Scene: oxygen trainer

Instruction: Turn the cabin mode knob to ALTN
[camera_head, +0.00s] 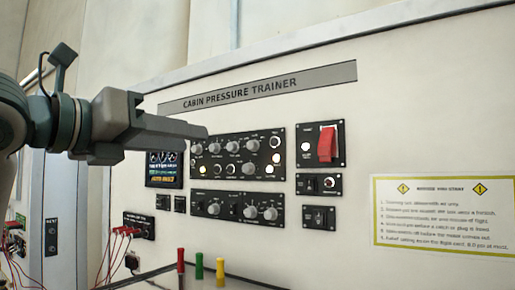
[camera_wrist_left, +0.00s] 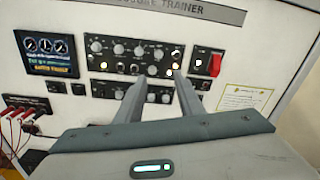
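The cabin pressure trainer has an upper black knob panel (camera_head: 238,158) and a lower black knob panel (camera_head: 238,209), each with several grey knobs. Both panels also show in the left wrist view, the upper one (camera_wrist_left: 130,56) above the lower one (camera_wrist_left: 112,90). The labels are too small to read, so I cannot tell which knob is the cabin mode knob. My left gripper (camera_head: 203,131) reaches in from the left and overlaps the upper panel's top left corner. In the left wrist view its two fingers (camera_wrist_left: 159,78) are apart and empty, pointing at the panels. My right gripper is not in view.
A red guarded switch (camera_head: 327,143) is right of the upper panel, with small switch panels below it. A display (camera_head: 164,168) is at the left. Red cables (camera_head: 115,240) hang at the lower left. Coloured posts (camera_head: 199,266) stand in front. A notice (camera_head: 443,215) is at the right.

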